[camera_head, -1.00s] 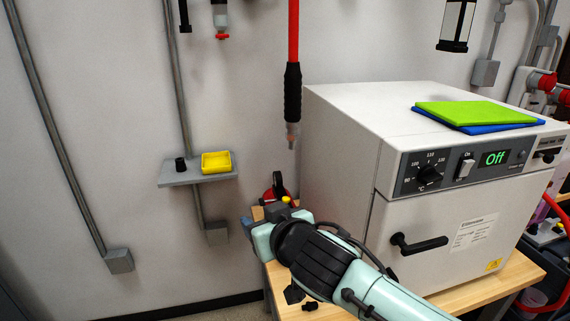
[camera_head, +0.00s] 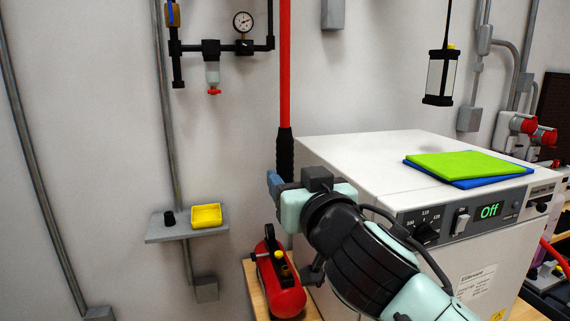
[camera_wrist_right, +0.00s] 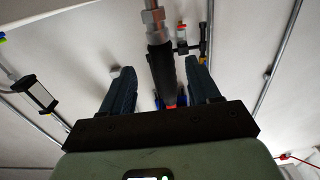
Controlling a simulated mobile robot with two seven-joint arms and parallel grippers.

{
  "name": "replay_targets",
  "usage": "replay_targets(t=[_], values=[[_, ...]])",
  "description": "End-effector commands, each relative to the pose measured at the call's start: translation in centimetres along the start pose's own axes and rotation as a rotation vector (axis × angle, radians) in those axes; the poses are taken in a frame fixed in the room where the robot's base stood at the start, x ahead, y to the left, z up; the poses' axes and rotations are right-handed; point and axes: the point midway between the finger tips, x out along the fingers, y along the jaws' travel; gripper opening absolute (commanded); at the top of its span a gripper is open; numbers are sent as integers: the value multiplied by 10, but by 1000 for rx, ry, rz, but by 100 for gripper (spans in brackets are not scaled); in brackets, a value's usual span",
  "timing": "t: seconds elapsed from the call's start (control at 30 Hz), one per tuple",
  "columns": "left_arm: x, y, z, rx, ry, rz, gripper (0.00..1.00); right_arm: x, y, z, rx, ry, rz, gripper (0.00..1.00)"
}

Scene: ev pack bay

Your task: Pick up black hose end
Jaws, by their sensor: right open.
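The black hose end (camera_head: 285,154) is a dark sleeve at the bottom of a red hose (camera_head: 285,60) hanging upright in front of the wall. In the head view its lower part is hidden behind my right gripper (camera_head: 274,188). In the right wrist view the black hose end (camera_wrist_right: 161,72) and its metal fitting (camera_wrist_right: 153,20) appear between the two open fingers of my right gripper (camera_wrist_right: 162,92). No finger visibly presses on it, and I cannot tell how deep it sits between them. My left gripper is not in view.
A white oven (camera_head: 350,152) with green and blue mats (camera_head: 465,164) on top stands close right. A red tank (camera_head: 282,291) sits below the gripper on the wooden bench (camera_head: 254,283). A wall shelf (camera_head: 160,234) holds a yellow tray (camera_head: 206,216). Piping with a gauge (camera_head: 243,21) runs above.

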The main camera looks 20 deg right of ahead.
Motion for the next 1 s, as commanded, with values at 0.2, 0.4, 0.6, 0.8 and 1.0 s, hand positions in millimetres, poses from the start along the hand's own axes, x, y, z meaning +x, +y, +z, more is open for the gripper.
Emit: replay_targets(t=[0.2, 0.4, 0.6, 0.8, 1.0], values=[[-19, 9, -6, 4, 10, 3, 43, 34, -3, 0, -2, -3, 1, 61], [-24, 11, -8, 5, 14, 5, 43, 48, -3, 2, -2, -1, 0, 61], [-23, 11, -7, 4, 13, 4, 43, 48, -3, 3, -1, -2, 0, 61], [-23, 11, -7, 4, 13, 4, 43, 48, -3, 3, -1, -2, -1, 0], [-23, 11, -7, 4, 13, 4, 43, 48, -3, 2, -1, 0, -1, 0]])
